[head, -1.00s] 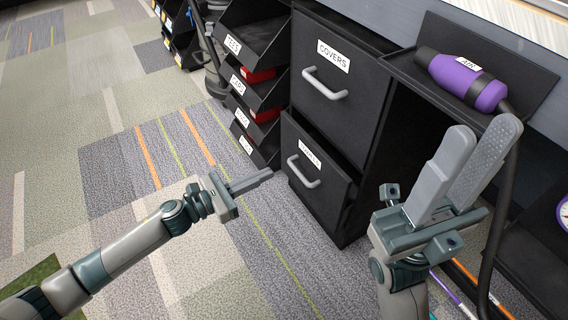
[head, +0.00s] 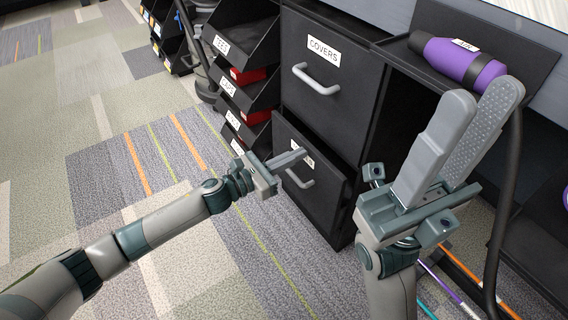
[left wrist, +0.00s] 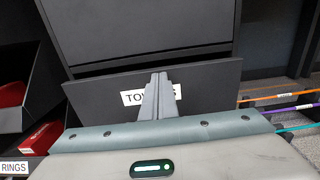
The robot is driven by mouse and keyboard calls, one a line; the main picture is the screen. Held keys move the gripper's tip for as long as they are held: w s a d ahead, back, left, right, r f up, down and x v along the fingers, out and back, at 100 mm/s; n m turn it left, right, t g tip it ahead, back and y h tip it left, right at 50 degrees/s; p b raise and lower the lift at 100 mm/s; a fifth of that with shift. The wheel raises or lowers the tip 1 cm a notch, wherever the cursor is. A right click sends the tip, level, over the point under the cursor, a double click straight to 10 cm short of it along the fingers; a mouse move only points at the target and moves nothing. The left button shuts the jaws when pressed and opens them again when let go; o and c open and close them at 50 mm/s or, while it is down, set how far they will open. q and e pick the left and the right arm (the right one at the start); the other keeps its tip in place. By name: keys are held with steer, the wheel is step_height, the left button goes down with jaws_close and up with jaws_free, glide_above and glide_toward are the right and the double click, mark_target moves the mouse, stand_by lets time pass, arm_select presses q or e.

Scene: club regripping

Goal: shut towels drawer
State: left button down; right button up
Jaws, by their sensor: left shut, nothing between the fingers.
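The towels drawer (head: 325,205) is the lower drawer of the black cabinet and stands partly open, its front jutting past the cabinet face. It has a grey bar handle (head: 299,183) and a white label, partly hidden by my fingers. My left gripper (head: 303,153) is shut and empty, its fingertips at the upper part of the drawer front. In the left wrist view the shut fingers (left wrist: 160,80) overlap the middle of the towels label (left wrist: 133,97); I cannot tell whether they touch. My right gripper (head: 487,90) is open and empty, to the right of the drawer.
The covers drawer (head: 345,75) above looks shut. Black labelled bins (head: 245,95) stand close on the left, some with red contents. A purple bottle-shaped item (head: 460,62) lies on the shelf at right. Carpet (head: 110,170) on the left is clear.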

mark_target(308, 149)
arm_select(q)
steer(key=shift+w+d, duration=0.2)
steer(key=shift+d, duration=0.1)
steer(key=x, duration=0.4)
steer(key=shift+d, duration=0.1)
steer(key=shift+a, duration=0.2)
